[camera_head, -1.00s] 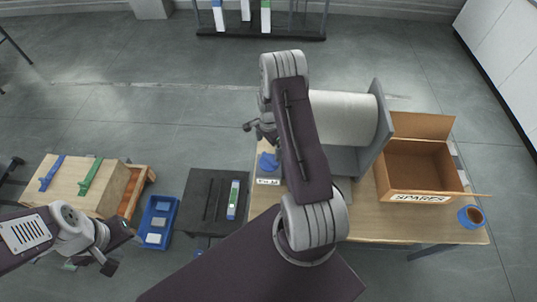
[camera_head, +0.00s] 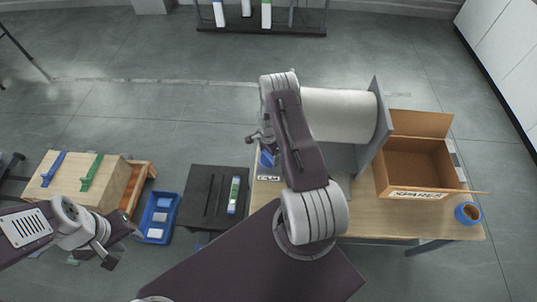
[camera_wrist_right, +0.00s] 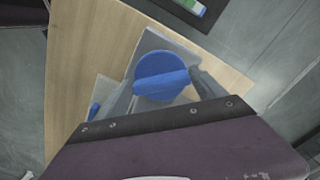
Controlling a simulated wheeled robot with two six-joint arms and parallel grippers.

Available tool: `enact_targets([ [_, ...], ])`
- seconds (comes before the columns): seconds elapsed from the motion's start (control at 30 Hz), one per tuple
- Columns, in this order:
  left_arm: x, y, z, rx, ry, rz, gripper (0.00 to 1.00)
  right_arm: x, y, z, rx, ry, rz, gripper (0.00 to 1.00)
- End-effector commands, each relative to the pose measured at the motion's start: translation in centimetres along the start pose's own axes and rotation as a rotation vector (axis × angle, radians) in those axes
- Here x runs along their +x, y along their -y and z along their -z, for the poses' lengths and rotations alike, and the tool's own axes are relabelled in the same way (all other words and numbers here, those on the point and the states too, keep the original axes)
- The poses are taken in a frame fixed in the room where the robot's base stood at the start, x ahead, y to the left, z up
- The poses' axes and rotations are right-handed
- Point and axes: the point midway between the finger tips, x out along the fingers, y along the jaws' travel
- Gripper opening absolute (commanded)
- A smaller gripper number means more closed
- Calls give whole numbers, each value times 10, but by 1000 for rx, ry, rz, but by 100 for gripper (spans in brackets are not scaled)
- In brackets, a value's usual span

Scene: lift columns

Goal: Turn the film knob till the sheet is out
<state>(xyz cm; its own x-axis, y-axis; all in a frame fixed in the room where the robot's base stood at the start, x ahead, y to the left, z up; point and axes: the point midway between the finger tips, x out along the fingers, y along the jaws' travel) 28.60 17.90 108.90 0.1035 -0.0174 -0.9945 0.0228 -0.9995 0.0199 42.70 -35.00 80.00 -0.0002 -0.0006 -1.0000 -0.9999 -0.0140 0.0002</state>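The blue film knob (camera_wrist_right: 162,77), a disc with a raised bar across it, shows in the right wrist view. My right gripper (camera_wrist_right: 165,92) has its fingers apart, one on each side of the knob; contact is not clear. In the head view the knob (camera_head: 267,159) is partly hidden by my right arm, and the gripper (camera_head: 257,138) appears just above it. A label (camera_head: 268,178) reading FILM sits in front of the knob. A white roll (camera_head: 340,115) lies beside a grey upright plate. My left gripper (camera_head: 122,247) is open and empty at lower left.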

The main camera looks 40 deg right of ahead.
Motion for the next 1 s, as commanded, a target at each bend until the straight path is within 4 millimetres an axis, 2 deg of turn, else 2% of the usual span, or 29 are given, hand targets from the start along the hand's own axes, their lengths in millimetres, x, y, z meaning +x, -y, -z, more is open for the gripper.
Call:
enact_targets([
  [0.33, 7, 0, -1, 0, 0, 0, 36, 2, 1, 0, 61, 0, 1, 40],
  [1.0, 35, 1, -4, 0, 0, 0, 36, 1, 4, 1, 477, 0, 2, 40],
])
